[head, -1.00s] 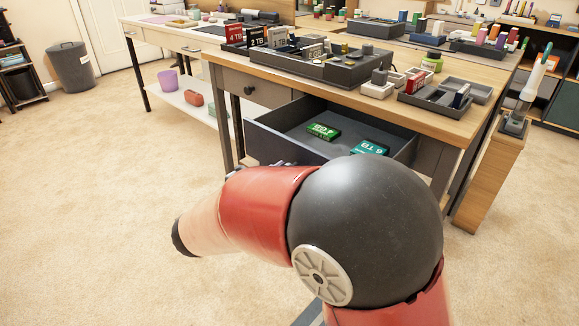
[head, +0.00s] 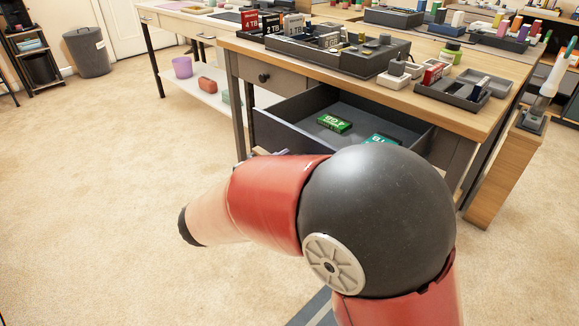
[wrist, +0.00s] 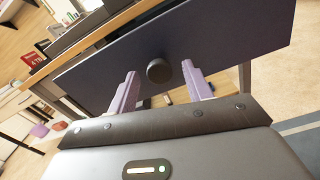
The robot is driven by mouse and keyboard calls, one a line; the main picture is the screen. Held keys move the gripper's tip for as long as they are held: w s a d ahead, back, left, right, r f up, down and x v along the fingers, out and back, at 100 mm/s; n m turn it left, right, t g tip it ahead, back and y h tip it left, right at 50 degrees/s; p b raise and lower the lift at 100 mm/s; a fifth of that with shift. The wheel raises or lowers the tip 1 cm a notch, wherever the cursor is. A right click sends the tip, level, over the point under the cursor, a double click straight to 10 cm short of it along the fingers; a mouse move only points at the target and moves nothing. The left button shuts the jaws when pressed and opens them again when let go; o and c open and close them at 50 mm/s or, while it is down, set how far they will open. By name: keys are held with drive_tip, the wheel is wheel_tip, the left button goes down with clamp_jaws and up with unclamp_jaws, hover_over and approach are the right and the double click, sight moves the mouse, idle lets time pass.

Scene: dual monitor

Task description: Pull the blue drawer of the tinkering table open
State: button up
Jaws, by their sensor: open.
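The blue drawer (head: 283,133) is dark blue-grey and stands pulled out from under the wooden table top in the head view. A green box (head: 334,123) and a teal box (head: 381,139) lie in it. In the wrist view its flat front (wrist: 228,38) fills the upper middle, tilted in the picture, with a round dark knob (wrist: 159,71). My gripper (wrist: 160,70) is open. Its two pale purple fingers lie either side of the knob, with gaps visible.
The tinkering table (head: 480,109) carries trays and small boxes. A smaller drawer with a black knob (head: 264,77) is closed at left. A wooden cabinet (head: 497,170) stands close at right. A bin (head: 90,53) stands far left. The carpet at left is clear.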

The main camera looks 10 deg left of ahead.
drive_tip(key=shift+s+a, duration=0.1)
drive_tip(key=v, duration=0.7)
drive_tip(key=shift+s+a, duration=0.2)
drive_tip(key=shift+s, duration=0.05)
